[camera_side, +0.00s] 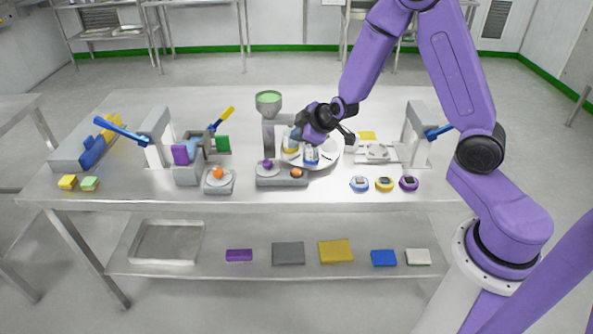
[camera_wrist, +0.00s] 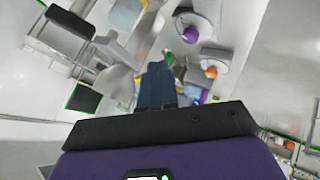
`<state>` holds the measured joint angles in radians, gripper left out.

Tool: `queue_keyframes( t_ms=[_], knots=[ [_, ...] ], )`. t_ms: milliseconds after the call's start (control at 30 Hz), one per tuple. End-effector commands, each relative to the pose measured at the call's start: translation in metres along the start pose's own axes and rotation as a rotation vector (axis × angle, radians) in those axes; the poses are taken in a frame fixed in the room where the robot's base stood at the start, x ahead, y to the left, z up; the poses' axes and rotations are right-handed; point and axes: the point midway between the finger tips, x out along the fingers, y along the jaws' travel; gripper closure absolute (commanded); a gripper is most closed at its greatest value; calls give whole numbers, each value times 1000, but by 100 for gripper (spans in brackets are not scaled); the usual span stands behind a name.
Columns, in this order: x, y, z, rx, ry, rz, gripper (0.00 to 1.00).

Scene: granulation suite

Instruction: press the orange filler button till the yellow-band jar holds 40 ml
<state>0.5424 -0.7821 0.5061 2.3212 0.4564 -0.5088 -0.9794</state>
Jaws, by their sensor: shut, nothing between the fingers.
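The filler stands mid-table with a green-topped hopper (camera_side: 268,98). Its low grey base carries a purple button (camera_side: 267,164) and the orange button (camera_side: 297,173). In the wrist view the purple button (camera_wrist: 190,35) and the orange button (camera_wrist: 210,72) show ahead of the fingers. The yellow-band jar (camera_side: 290,150) is on the white round plate behind the base, partly hidden by my gripper. A blue-band jar (camera_side: 311,156) stands beside it. My gripper (camera_side: 297,134) is shut and empty above the jars, apart from the orange button. Its dark fingers (camera_wrist: 157,68) are together. The jar's fill level cannot be read.
Another orange button (camera_side: 218,173) is on a separate grey unit to the left. Three small round devices (camera_side: 384,184) in blue, yellow and purple lie along the front right. A lever stand (camera_side: 417,130) is at right; blue-handled gear stands at left. The front table edge is mostly clear.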

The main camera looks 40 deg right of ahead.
Motion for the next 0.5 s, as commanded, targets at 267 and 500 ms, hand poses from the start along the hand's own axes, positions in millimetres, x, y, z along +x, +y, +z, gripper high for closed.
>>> queue_keyframes(
  t_ms=[267,500],
  knots=[
    [0,-1,0,0,0,-2,100],
    [12,-10,9,-2,-4,-5,100]
  ],
)
